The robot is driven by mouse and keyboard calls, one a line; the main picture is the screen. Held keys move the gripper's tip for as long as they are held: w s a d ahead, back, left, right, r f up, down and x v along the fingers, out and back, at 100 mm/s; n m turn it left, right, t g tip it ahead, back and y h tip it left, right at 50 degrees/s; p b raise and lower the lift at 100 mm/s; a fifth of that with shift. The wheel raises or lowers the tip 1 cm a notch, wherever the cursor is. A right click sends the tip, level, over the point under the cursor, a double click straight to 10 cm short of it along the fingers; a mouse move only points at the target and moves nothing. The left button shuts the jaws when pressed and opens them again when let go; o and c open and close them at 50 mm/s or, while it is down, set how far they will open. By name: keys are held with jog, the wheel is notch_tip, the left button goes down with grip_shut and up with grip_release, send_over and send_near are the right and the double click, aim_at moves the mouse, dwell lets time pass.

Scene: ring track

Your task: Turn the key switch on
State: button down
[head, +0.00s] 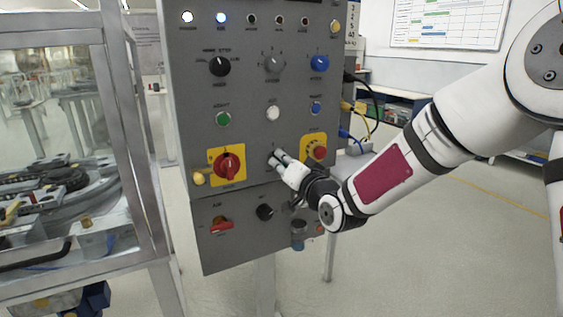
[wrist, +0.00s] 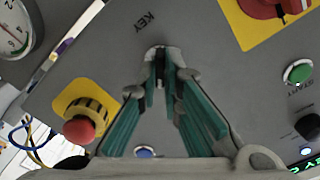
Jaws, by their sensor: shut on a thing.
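The key switch (head: 272,161) is on the grey control panel (head: 240,262), between the red rotary switch and the emergency stop. In the wrist view the key switch (wrist: 151,53) shows as a metal collar below the upside-down KEY label. My gripper (head: 279,158) reaches the panel from the right. In the wrist view my gripper (wrist: 161,82) has its teal-padded fingers closed at the tips on the key, right at the collar. The key is mostly hidden between the fingertips, so its exact angle is hard to tell.
The red rotary switch (head: 229,166) on a yellow plate is left of the key switch. The emergency stop (head: 320,153) is close on the right. A white button (head: 273,114) is above and a black knob (head: 265,212) below. A glass-sided cabinet (head: 138,150) stands left.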

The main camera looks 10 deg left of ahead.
jog(key=shift+d+m+p, duration=0.1)
jog(key=shift+m+p, duration=0.4)
jog(key=shift+m, duration=1.7)
jog(key=c, duration=1.7)
grip_release()
jog(key=v, duration=1.2)
jog(key=shift+f, duration=0.1)
